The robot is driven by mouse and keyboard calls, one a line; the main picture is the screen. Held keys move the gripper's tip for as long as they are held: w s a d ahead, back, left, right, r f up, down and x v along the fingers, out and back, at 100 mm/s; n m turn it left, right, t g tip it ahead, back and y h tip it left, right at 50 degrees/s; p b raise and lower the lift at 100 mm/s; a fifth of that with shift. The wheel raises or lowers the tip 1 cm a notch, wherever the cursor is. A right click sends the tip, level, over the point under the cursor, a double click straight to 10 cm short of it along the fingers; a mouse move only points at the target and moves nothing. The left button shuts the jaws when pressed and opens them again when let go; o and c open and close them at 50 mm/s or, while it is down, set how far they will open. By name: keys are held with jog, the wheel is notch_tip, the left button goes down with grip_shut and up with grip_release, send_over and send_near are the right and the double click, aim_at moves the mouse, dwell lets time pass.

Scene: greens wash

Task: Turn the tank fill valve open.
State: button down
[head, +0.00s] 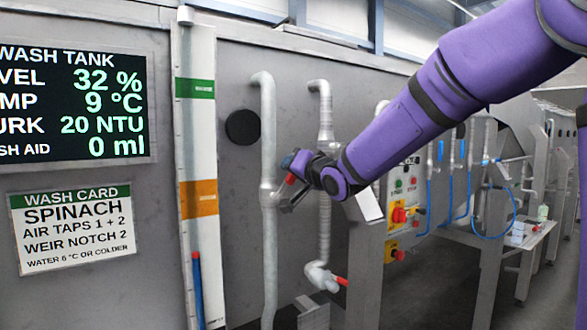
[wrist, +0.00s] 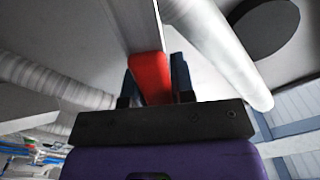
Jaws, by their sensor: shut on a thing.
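A red valve handle (head: 290,179) is between my gripper's fingers, beside the left white vertical pipe (head: 268,110). My gripper (head: 286,192) is shut on this handle. In the wrist view the red handle (wrist: 150,72) stands between the two dark fingers, and my gripper (wrist: 154,84) grips it from both sides. The valve body is mostly hidden by my gripper, so how far the handle is turned cannot be told. The wash tank display (head: 75,105) reads level 32 %, 9 °C, 20 NTU and 0 ml.
A second valve with a red handle (head: 342,281) sits low on the right pipe (head: 324,120). A wash card (head: 75,228) hangs on the left. A panel with red switches (head: 400,215) and a bench with blue hoses (head: 490,235) stand to the right.

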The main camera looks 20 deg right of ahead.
jog(key=c, duration=1)
grip_release()
jog(key=shift+o, duration=0.2)
